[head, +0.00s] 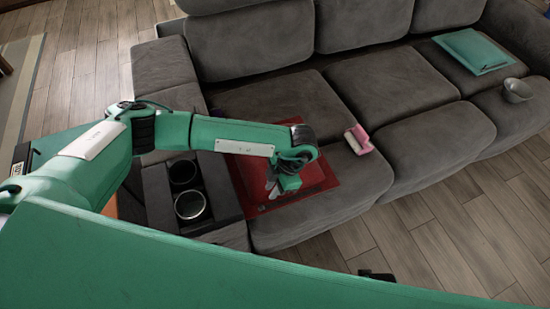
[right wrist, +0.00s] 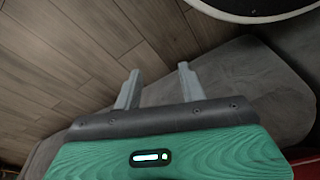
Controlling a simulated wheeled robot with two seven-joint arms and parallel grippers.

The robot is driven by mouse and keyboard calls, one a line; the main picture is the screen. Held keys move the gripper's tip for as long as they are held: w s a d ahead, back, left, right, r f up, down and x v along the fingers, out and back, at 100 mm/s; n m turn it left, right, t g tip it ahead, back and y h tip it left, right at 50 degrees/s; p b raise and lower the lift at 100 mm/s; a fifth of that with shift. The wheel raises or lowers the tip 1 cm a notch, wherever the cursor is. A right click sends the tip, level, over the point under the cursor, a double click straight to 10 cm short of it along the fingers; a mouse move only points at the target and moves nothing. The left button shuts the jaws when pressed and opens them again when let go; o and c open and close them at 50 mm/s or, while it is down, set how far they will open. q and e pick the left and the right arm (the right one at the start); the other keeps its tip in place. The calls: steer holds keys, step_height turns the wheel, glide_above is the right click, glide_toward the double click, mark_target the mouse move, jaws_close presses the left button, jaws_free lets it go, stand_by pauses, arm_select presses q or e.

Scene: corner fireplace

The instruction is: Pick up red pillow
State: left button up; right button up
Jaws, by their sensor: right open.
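The red pillow (head: 315,176) lies flat on the left seat of the grey sofa, with a pale pattern on it partly hidden by my arm. My left gripper (head: 273,188) points down over the pillow's middle; I cannot tell whether it touches the pillow or how far its fingers are apart. My right gripper (right wrist: 157,82) is open in the right wrist view, with nothing between its fingers, above wooden floor and a grey surface.
The sofa's console (head: 212,200) with two cup holders stands left of the pillow. A pink-and-white item (head: 358,140) lies right of it. Wooden floor (head: 450,240) lies clear in front.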

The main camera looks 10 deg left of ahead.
arm_select(q)
steer(key=x, duration=0.4)
steer(key=shift+a+f, duration=0.1)
steer(key=shift+f, duration=0.15)
steer(key=shift+x, duration=2.6)
steer(key=shift+w, duration=0.1)
steer(key=c, duration=0.4)
jaws_close()
arm_select(e)
steer(key=shift+w+f, duration=0.2)
steer(key=shift+f, duration=0.25)
